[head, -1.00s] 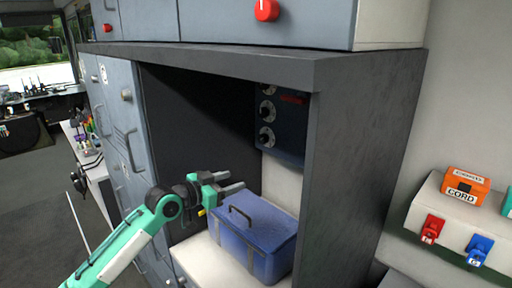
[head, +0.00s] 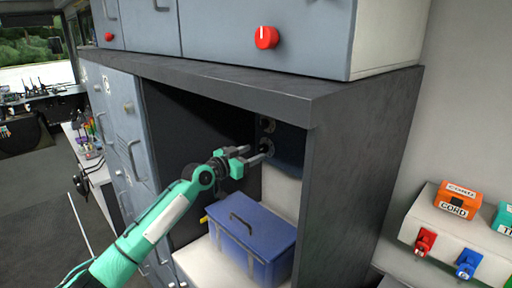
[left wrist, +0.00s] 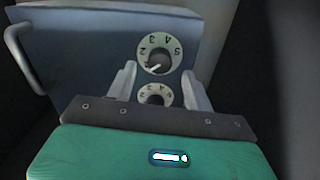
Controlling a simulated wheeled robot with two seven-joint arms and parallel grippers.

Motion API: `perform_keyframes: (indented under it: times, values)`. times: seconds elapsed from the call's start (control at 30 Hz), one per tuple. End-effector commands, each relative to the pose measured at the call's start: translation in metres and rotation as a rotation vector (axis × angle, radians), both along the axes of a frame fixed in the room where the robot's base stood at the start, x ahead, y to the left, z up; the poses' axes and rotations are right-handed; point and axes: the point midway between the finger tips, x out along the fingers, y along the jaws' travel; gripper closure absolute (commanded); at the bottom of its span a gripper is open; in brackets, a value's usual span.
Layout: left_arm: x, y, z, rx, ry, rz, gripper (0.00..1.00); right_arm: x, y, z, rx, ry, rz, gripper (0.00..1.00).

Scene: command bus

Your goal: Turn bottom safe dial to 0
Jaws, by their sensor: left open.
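The dark blue safe (head: 290,145) sits deep in the grey cabinet recess. Its bottom dial (head: 265,149) is partly hidden by my left gripper (head: 258,154), and another dial (head: 267,125) shows above it. My left gripper is open, its fingertips close to the bottom dial; I cannot tell whether they touch it. In the left wrist view two white numbered dials show: a larger one (left wrist: 158,54), its pointer toward the lower left, just beyond the fingertips (left wrist: 160,85), and a smaller one (left wrist: 155,96) between the fingers, partly hidden. My right gripper is out of view.
A blue case (head: 252,235) with a handle stands on the white shelf below my left gripper. The cabinet's grey top (head: 220,80) and right side panel (head: 355,165) bound the recess. A red knob (head: 266,37) is above. An orange box (head: 456,200) is at right.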

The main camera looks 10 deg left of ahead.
Motion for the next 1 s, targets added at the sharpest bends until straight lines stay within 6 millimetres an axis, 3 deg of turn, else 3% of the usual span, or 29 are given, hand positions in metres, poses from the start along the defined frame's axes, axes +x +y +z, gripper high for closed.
perform_keyframes:
  times: [0.2,0.57,0.6,0.83,1.0]
  values:
    - [0.017,-0.012,0.001,-0.002,0.000,-0.001,0.48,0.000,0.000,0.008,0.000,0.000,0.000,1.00]
    - [0.021,-0.014,-0.001,0.000,0.000,-0.001,0.48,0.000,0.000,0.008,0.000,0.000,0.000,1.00]
    - [0.021,-0.014,-0.001,0.000,0.000,-0.001,0.50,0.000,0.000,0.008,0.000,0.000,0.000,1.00]
    - [0.021,-0.014,-0.001,0.000,0.000,-0.001,0.92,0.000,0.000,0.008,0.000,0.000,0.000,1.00]
    - [0.021,-0.014,-0.001,-0.005,0.003,-0.001,0.92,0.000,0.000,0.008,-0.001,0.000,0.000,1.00]
